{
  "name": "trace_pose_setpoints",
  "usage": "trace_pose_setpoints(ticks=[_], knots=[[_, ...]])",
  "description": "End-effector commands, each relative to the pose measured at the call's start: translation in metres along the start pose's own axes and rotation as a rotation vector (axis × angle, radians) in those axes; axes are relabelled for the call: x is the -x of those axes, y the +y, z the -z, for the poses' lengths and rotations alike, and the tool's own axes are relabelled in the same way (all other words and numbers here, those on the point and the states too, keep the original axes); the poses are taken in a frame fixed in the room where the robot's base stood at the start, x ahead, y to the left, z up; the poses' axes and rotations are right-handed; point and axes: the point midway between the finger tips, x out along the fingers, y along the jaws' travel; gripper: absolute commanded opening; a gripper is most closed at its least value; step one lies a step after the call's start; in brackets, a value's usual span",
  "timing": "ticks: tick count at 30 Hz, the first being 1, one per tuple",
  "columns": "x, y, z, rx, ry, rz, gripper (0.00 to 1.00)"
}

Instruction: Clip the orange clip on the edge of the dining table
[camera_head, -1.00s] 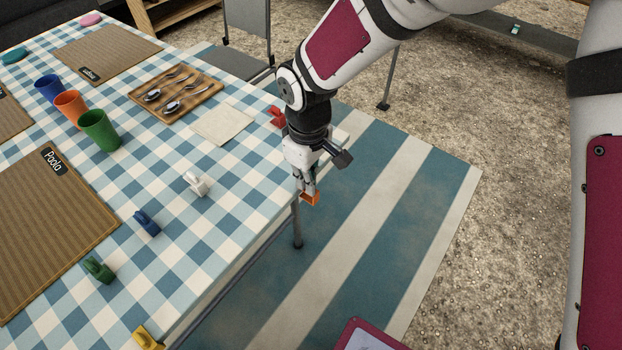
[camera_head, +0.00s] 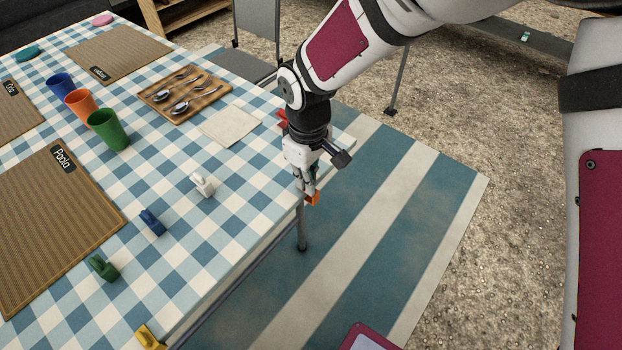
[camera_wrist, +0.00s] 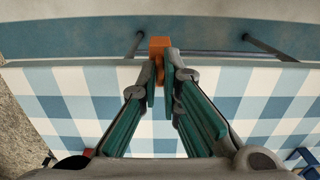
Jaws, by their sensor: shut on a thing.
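The orange clip (camera_head: 313,198) is held between the fingertips of my gripper (camera_head: 308,190), which is shut on it just off the near right edge of the dining table (camera_head: 232,236). In the wrist view the orange clip (camera_wrist: 160,46) sticks out beyond the fingertips (camera_wrist: 160,75), across the line of the table edge (camera_wrist: 230,62). I cannot tell whether the clip touches the edge. Part of the clip is hidden by the fingers.
White (camera_head: 203,185), blue (camera_head: 152,222), green (camera_head: 103,268) and yellow (camera_head: 149,338) clips sit on the checked cloth. A red clip (camera_head: 282,117) is partly behind my arm. A napkin (camera_head: 229,126), a cutlery tray (camera_head: 190,104) and cups (camera_head: 107,130) stand farther back. Striped rug (camera_head: 400,210) lies beside the table.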

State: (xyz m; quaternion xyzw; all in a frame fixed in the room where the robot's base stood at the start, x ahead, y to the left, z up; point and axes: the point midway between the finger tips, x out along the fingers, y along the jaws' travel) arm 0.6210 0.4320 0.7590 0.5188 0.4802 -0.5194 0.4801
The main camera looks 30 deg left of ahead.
Motion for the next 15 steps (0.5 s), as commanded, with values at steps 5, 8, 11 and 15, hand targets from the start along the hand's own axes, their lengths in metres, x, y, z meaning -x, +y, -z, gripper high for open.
trace_pose_setpoints(ticks=[5, 8, 11, 15], knots=[[-0.0002, -0.0004, 0.0044, 0.001, 0.0, 0.0, 0.0], [0.0, -0.0003, 0.0053, 0.0, 0.0, 0.0, 0.0], [0.0, -0.0003, 0.0053, 0.0, 0.0, 0.0, 0.0], [0.0, -0.0002, 0.0053, 0.0, 0.0, 0.0, 0.0]])
